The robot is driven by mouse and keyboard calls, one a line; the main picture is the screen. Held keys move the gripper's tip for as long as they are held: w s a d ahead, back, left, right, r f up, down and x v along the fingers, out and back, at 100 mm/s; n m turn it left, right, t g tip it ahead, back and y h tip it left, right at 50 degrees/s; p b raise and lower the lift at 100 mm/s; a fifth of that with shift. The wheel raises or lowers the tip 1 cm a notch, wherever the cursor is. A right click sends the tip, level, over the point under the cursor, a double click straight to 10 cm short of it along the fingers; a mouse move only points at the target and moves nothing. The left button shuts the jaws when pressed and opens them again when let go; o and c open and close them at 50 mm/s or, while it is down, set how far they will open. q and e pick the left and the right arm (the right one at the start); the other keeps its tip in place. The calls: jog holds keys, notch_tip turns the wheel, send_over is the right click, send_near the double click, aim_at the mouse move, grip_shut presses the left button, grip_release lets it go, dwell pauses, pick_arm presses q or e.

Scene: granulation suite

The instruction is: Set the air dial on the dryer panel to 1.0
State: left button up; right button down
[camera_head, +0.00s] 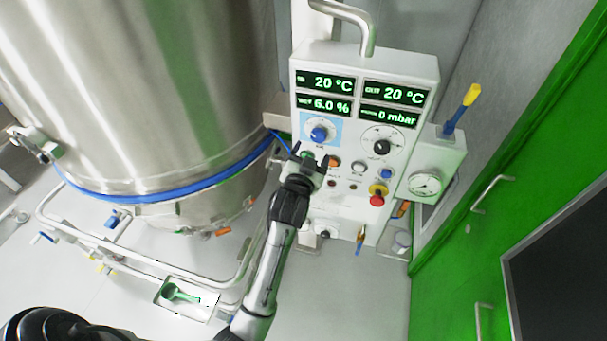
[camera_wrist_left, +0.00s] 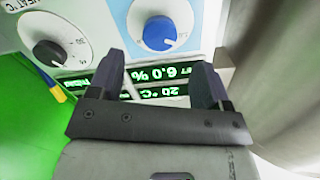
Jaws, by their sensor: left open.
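The dryer panel (camera_head: 345,160) is a white box with green displays and several knobs. A blue dial (camera_head: 319,133) sits on a light blue plate at its upper left; its label is unreadable, so I cannot confirm it is the air dial. It shows large in the left wrist view (camera_wrist_left: 158,30), its setting unclear. My left gripper (camera_head: 308,157) is just below the blue dial in the head view. In the left wrist view the gripper (camera_wrist_left: 160,76) has its fingers apart with nothing between them; the dial lies beyond them. My right gripper is not in view.
A black heat dial (camera_head: 382,147) is right of the blue one. A red-and-yellow stop button (camera_head: 377,195) and a gauge (camera_head: 424,184) are lower right. A large steel vessel (camera_head: 150,90) stands close on the left, a green door (camera_head: 480,230) on the right.

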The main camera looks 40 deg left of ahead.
pick_arm(q)
jog(key=v, duration=0.6)
jog(key=shift+s+b, duration=0.4)
jog(key=shift+b, duration=0.05)
jog(key=shift+d, duration=0.15)
jog(key=s+d+f+g+h, duration=0.6)
jog(key=s+d+f+h, duration=0.1)
jog(key=d+f, duration=0.1)
jog(key=s+d+f+m+g+h, duration=0.1)
jog(key=s+d+f+m+g, duration=0.15)
jog(key=s+f, duration=0.65)
jog(key=s+d+f+m+g, duration=0.1)
jog(key=s+f+g, duration=0.4)
jog(key=s, duration=0.7)
notch_tip(320, 180, up, 11)
jog(key=t+p, duration=0.1)
jog(key=p, duration=1.1)
jog(key=shift+s+a+r, duration=0.15)
jog(key=shift+s+r, duration=0.1)
jog(key=shift+s, duration=0.1)
